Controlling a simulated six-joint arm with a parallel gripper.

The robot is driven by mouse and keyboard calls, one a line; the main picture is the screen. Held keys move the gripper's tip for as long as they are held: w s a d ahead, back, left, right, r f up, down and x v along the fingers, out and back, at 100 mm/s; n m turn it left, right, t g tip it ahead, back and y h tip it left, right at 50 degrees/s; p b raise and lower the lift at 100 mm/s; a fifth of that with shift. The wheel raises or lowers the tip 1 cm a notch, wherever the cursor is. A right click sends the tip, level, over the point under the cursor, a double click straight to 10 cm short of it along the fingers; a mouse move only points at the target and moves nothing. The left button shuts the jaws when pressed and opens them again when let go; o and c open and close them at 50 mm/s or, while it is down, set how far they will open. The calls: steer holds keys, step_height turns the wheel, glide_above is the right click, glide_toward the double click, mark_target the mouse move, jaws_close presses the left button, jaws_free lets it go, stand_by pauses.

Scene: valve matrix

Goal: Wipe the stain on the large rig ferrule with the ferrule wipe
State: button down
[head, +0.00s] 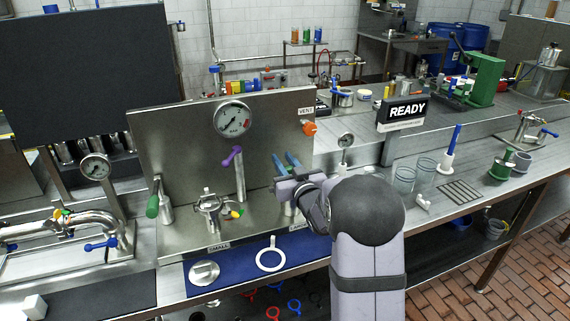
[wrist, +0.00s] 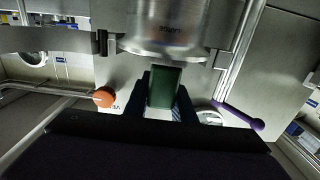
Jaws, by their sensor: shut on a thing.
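My gripper (head: 287,163) is in front of the steel panel, its blue fingers pointing toward it. In the wrist view, my gripper (wrist: 162,90) is shut on a dark green block, which I take as the ferrule wipe (wrist: 164,87). A large shiny metal cylinder, likely the large rig ferrule (wrist: 165,40), lies just beyond the wipe at the top of that view. Wipe and cylinder look very close; I cannot tell if they touch. A small dark bluish mark shows on the cylinder, too small to tell as stain or lettering. In the head view, the wipe is hidden.
The steel panel (head: 150,130) carries a gauge (head: 233,118), a purple lever (head: 232,156) and an orange knob (head: 310,128) near my gripper. A white ring (head: 271,260) and a silver disc (head: 204,272) lie on the blue mat (head: 235,281) in front.

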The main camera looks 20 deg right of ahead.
mark_target(290, 170)
steer(key=shift+w, duration=1.1)
steer(key=shift+a+r+b, duration=0.1)
steer(key=shift+r+b, duration=0.05)
steer(key=shift+b, duration=0.15)
steer(key=shift+s, duration=0.1)
steer(key=shift+s+b, duration=0.4)
steer(key=shift+s, duration=1.1)
steer(key=shift+s+f, duration=0.15)
steer(key=shift+f, duration=0.05)
steer(key=shift+s+b, duration=0.3)
steer(key=shift+s, duration=1.25)
steer(key=shift+r, duration=0.1)
